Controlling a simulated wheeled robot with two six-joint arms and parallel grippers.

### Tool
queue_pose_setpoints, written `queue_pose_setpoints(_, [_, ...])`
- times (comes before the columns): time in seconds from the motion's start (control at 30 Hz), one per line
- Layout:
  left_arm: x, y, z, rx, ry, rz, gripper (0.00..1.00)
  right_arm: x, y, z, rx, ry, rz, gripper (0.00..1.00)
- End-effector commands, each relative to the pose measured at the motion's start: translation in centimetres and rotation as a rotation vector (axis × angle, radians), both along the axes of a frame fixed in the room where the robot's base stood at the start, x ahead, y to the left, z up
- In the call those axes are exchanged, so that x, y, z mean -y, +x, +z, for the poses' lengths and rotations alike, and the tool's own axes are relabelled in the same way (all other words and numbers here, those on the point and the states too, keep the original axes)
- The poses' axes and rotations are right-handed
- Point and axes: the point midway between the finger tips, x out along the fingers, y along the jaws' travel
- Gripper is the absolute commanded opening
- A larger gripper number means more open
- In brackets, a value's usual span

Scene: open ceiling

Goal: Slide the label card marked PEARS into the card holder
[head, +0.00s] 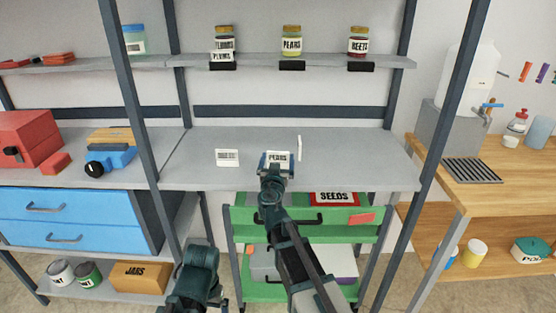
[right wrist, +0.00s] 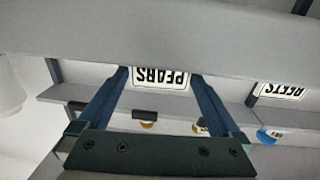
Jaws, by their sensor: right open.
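The PEARS card (head: 278,155) stands on the lower grey shelf, its white face toward me; the right wrist view shows it upside down (right wrist: 160,78). My right gripper (head: 277,162) is open, with one finger at each side of the card. I cannot tell whether the fingers touch it. The black card holder (head: 292,66) under the PEARS jar (head: 291,41) on the upper shelf edge holds no card. My left gripper is not in view.
Another white card (head: 227,157), reading BEETS in the right wrist view (right wrist: 283,90), stands left of the PEARS card. A thin white piece (head: 299,147) stands edge-on to the right. A PLUMS card (head: 222,56) sits in the left holder; the BEETS jar's holder (head: 359,67) is empty.

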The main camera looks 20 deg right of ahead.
Motion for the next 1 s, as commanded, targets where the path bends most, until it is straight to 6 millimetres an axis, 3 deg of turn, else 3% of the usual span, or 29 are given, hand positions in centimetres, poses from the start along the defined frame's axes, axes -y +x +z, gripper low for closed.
queue_pose_setpoints(0.1, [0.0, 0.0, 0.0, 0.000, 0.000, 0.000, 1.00, 0.6, 1.9, 0.0, 0.000, 0.000, 0.001, 1.00])
queue_pose_setpoints(0.37, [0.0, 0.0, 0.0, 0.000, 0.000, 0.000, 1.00, 0.7, 2.0, 0.0, 0.000, 0.000, 0.002, 1.00])
queue_pose_setpoints(0.7, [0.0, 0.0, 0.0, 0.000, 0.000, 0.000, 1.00, 0.7, 2.0, 0.0, 0.000, 0.000, 0.002, 0.40])
queue_pose_setpoints(1.0, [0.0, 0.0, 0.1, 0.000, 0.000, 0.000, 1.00, 0.7, 2.0, 0.1, 0.000, 0.000, 0.002, 0.40])
